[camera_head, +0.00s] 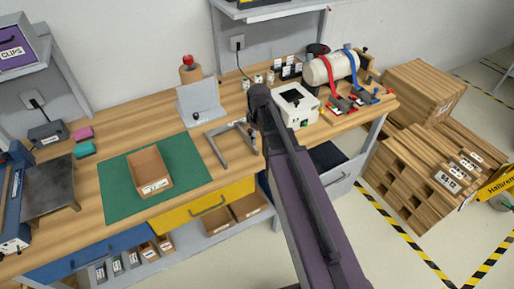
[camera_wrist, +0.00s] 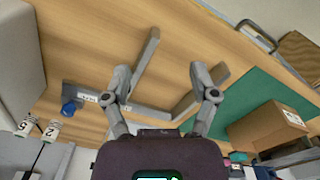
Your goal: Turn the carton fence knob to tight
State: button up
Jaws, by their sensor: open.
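A grey metal frame (camera_head: 228,148), apparently the carton fence, lies on the wooden bench right of the green mat. It also shows in the wrist view (camera_wrist: 145,60), with a small white label on its bar. A blue knob (camera_wrist: 70,107) sits near the labelled end of that bar, left of my gripper. I cannot read the label or the knob's setting. The knob does not show clearly in the head view, where my arm covers part of the bench. My gripper (camera_wrist: 160,76) is open and empty above the frame, its fingers apart and clear of the knob.
A grey upright plate (camera_head: 200,102) stands behind the frame. A white device (camera_head: 296,104) stands to its right. An open cardboard box (camera_head: 150,172) sits on the green mat (camera_head: 117,190). Bare bench lies between mat and frame.

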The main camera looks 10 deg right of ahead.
jog(key=shift+s+a+f+m, duration=0.1)
jog(key=shift+s+f+m, duration=0.15)
jog(key=shift+s, duration=0.4)
jog(key=shift+s+f+m, duration=0.15)
jog(key=shift+s+m, duration=0.1)
jog(key=shift+s, duration=0.35)
jog(key=shift+s, duration=0.1)
jog(key=s+m, duration=0.8)
jog(key=s, duration=0.2)
jog(key=shift+s+a, duration=0.3)
jog(key=shift+a, duration=0.05)
